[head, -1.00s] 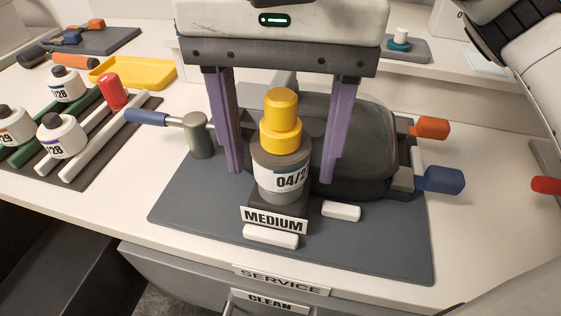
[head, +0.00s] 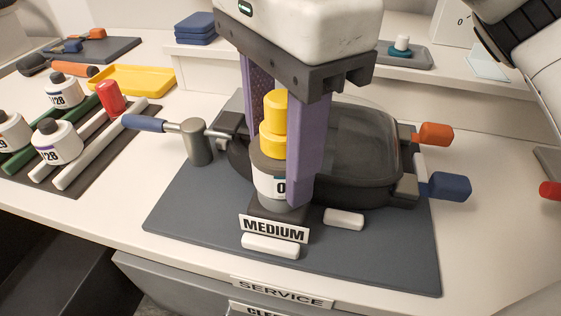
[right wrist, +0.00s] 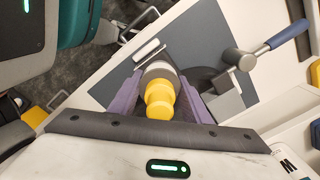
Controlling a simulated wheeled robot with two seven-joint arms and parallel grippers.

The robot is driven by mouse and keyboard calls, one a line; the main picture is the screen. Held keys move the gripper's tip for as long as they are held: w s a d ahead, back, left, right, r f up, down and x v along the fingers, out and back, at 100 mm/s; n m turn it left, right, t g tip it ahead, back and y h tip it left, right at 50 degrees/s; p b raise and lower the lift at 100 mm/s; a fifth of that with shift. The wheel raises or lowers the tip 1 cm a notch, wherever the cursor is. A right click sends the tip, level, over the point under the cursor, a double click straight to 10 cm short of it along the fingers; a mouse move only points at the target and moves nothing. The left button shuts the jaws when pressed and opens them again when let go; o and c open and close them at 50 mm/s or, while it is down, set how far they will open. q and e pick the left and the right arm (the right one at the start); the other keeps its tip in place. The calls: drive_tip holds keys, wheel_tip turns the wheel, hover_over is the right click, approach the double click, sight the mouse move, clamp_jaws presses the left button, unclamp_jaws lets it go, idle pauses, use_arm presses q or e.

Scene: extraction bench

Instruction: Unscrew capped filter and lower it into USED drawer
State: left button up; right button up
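The capped filter (head: 268,181) stands upright in a dark holder behind the MEDIUM sign (head: 273,229). It has a grey body, a white label and a stepped yellow cap (head: 275,112). My right gripper (head: 280,182) points down from above, with its purple fingers on either side of the filter. It looks open around the body; the near finger hides the filter's right side. In the right wrist view the cap (right wrist: 160,105) sits between the fingers. The left gripper is not in view. No USED drawer label shows; a SERVICE sign (head: 282,292) is on the bench front.
A dark pan-like housing (head: 360,150) with orange and blue handles stands right behind the filter. A blue-handled lever (head: 145,123) is to its left. The mat's front left (head: 195,215) is clear.

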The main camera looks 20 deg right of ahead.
drive_tip(key=c, duration=0.5)
drive_tip(key=n+p, duration=0.1)
drive_tip(key=n, duration=0.2)
drive_tip(key=shift+r+n, duration=0.15)
drive_tip(key=shift+n, duration=0.15)
drive_tip(key=n+p, duration=0.1)
drive_tip(key=n, duration=0.3)
drive_tip(key=shift+s+n+p, duration=0.1)
drive_tip(key=shift+n+p, duration=0.2)
drive_tip(key=n+p, duration=0.1)
drive_tip(key=n, duration=0.3)
drive_tip(key=shift+n, duration=0.3)
drive_tip(key=n, duration=0.4)
drive_tip(key=shift+n+p, duration=0.3)
drive_tip(key=n, duration=0.7)
drive_tip(key=shift+n+p, duration=0.3)
drive_tip(key=shift+p, duration=0.05)
drive_tip(key=n, duration=0.2)
drive_tip(key=shift+n, duration=0.3)
